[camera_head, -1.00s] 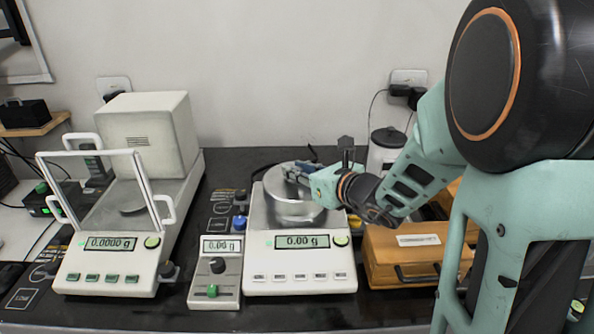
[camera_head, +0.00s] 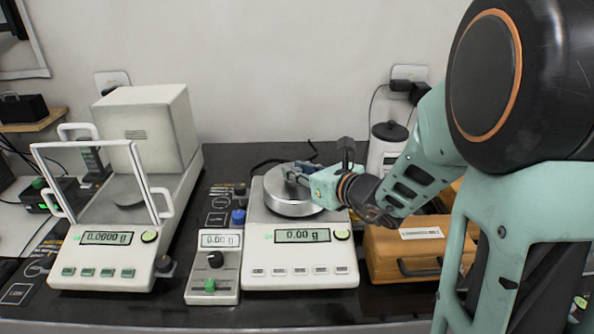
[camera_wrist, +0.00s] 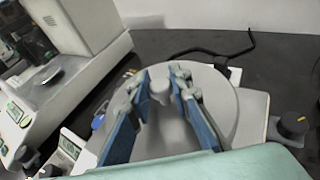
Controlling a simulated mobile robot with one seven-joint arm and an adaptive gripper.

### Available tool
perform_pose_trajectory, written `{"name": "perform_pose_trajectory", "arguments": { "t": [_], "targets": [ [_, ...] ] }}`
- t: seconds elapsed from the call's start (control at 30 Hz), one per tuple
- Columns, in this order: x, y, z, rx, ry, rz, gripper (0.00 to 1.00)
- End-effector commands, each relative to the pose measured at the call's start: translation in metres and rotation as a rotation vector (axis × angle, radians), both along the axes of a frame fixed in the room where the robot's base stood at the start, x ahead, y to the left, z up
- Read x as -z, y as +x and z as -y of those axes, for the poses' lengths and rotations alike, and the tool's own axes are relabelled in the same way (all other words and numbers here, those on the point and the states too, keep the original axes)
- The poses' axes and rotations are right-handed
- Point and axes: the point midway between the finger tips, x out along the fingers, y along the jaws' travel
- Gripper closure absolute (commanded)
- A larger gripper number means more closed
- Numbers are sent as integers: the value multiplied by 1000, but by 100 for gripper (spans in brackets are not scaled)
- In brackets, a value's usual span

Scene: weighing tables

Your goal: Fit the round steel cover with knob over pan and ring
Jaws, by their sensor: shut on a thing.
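The round steel cover (camera_head: 283,196) sits low over the middle balance (camera_head: 300,262), around where its pan is. The pan and ring are hidden beneath it, and I cannot tell whether the cover rests fully on the balance. My gripper (camera_head: 298,173) comes in from the right and is shut on the cover's knob. In the wrist view, the cover (camera_wrist: 213,112) shows as a grey disc, and the knob (camera_wrist: 159,86) is between the two blue-padded fingers of my gripper (camera_wrist: 160,92). The balance display reads 0.00 g.
An analytical balance (camera_head: 105,268) with a glass-fronted frame stands at the left. A small control box (camera_head: 213,268) is beside the middle balance. An orange case (camera_head: 405,250) lies to the right, close under my arm. A white canister (camera_head: 383,152) stands behind.

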Motion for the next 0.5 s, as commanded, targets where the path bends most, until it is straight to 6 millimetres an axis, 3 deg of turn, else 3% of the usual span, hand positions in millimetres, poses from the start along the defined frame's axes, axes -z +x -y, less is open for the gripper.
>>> {"name": "perform_pose_trajectory", "arguments": {
  "t": [0.47,0.5],
  "targets": [
    [5,0,0,0,0,2,100],
    [5,0,0,0,0,2,78]
  ]
}}
